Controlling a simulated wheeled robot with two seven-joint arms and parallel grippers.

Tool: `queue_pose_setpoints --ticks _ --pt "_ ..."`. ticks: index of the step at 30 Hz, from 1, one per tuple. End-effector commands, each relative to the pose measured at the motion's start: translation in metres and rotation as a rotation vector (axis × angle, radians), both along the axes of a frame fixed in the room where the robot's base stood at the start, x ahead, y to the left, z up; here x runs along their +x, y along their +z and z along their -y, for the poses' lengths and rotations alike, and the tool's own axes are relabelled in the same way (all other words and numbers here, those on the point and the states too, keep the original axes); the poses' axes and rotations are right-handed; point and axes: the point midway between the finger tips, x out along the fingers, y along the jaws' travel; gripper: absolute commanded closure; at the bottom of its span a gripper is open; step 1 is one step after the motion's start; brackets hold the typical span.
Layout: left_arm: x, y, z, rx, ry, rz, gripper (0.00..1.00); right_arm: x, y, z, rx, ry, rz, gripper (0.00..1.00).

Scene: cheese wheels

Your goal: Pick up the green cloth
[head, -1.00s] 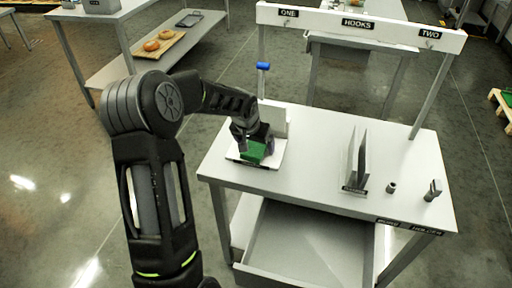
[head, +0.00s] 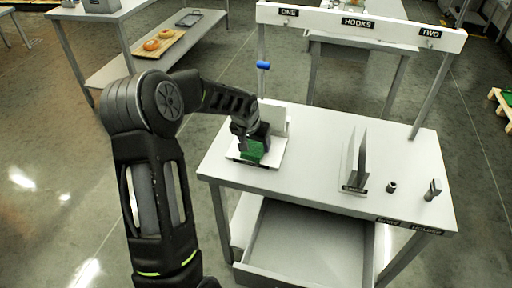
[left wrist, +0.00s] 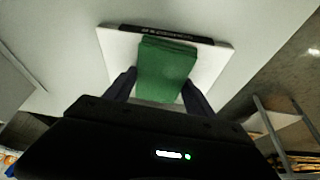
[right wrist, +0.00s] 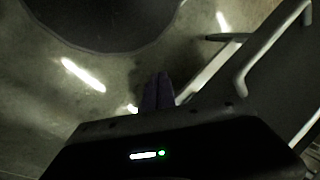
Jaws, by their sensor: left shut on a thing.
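The green cloth (head: 252,150) is a folded block at the left side of the white table, over a white square plate (head: 275,158) with a dark label strip. My left gripper (head: 250,143) is at the cloth from above. In the left wrist view the cloth (left wrist: 167,68) sits between the two dark fingers of the left gripper (left wrist: 159,88), one on each side, and they are shut on it. Whether the cloth touches the plate is hard to tell. In the right wrist view my right gripper (right wrist: 158,92) has its fingers together, over the floor, with nothing between them.
The white table (head: 310,170) also holds an upright panel holder (head: 356,162), a small dark cylinder (head: 391,187) and a small metal piece (head: 433,190). A hooks rail (head: 358,22) spans above its back. An open drawer (head: 305,245) is below. The table's middle is clear.

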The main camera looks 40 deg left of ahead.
Motion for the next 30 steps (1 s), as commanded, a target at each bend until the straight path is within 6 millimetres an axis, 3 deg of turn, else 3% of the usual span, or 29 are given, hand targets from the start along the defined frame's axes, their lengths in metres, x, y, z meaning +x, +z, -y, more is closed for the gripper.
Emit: queue_pose_setpoints --ticks 9,23,30 --pt "0.000 0.000 0.000 0.000 0.000 0.000 0.82 0.000 0.000 0.000 0.000 0.000 0.000 1.00" --pt "-0.004 0.008 0.001 0.002 0.000 0.003 0.83 0.000 -0.008 0.000 0.000 0.000 0.000 1.00" --pt "-0.003 0.042 0.001 0.002 0.001 0.005 0.83 0.000 -0.012 0.000 0.000 0.000 0.001 1.00"
